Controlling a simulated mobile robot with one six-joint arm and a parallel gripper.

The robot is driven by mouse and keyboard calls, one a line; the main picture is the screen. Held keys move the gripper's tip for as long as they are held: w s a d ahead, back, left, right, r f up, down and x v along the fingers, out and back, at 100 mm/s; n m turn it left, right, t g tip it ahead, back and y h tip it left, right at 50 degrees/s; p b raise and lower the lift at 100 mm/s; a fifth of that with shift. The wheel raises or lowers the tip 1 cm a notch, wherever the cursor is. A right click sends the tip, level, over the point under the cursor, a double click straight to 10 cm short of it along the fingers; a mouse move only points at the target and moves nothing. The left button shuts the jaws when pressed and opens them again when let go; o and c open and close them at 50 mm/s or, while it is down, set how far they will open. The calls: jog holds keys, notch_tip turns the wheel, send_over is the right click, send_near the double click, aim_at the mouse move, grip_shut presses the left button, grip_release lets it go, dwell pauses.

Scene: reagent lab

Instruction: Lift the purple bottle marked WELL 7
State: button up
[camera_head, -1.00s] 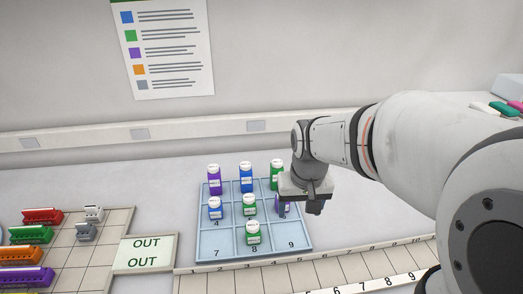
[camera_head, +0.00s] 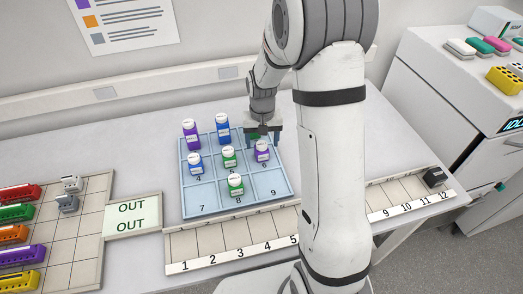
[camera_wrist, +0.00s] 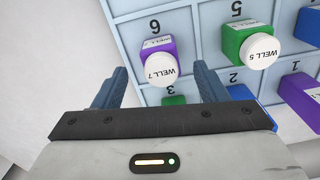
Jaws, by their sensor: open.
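The purple bottle marked WELL 7 (camera_head: 262,152) stands upright in compartment 6 of the blue tray (camera_head: 208,206), with a white cap. In the wrist view its purple body (camera_wrist: 162,48) shows beside the number 6, its cap label facing the camera. My gripper (camera_head: 264,134) is open and empty, pointing down just behind and above this bottle in the head view. In the wrist view my gripper's fingers (camera_wrist: 158,84) are spread wide, with the bottle's cap showing beyond the gap between them. A green bottle (camera_wrist: 174,100) is mostly hidden by the gripper near number 3.
A green bottle marked WELL 5 (camera_wrist: 240,38) stands in neighbouring compartment 5. Another purple bottle (camera_head: 190,136) and several blue and green bottles share the tray. A numbered rack (camera_head: 212,242) lies in front, and an OUT panel (camera_head: 132,216) at left. Compartments 7 and 9 are empty.

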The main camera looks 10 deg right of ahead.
aim_at(261, 144)
jog(key=shift+a+f, duration=0.1)
jog(key=shift+f, duration=1.4)
jog(key=c, duration=1.1)
